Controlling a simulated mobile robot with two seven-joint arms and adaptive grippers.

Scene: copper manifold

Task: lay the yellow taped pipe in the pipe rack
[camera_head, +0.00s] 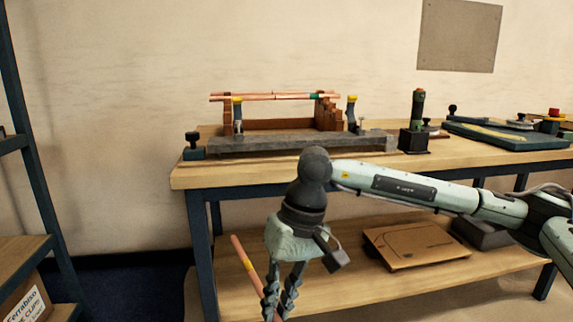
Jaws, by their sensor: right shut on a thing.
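The yellow taped pipe (237,247) is a copper pipe with a yellow band, low in the head view in front of the bench. It is tilted, its upper end leaning left. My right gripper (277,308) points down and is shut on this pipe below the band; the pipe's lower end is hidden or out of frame. The pipe rack (328,117) is a reddish-brown stepped wooden stand on the bench, above and behind the gripper. Copper pipes (270,97) lie across its top, one with a green band. My left gripper is not in view.
The wooden workbench (215,176) with blue legs lies between gripper and rack. A grey slab (270,145) lies under the rack. A black-based tool (415,139) stands right of it. A cardboard piece (415,247) lies on the lower shelf. Blue shelving (40,170) stands left.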

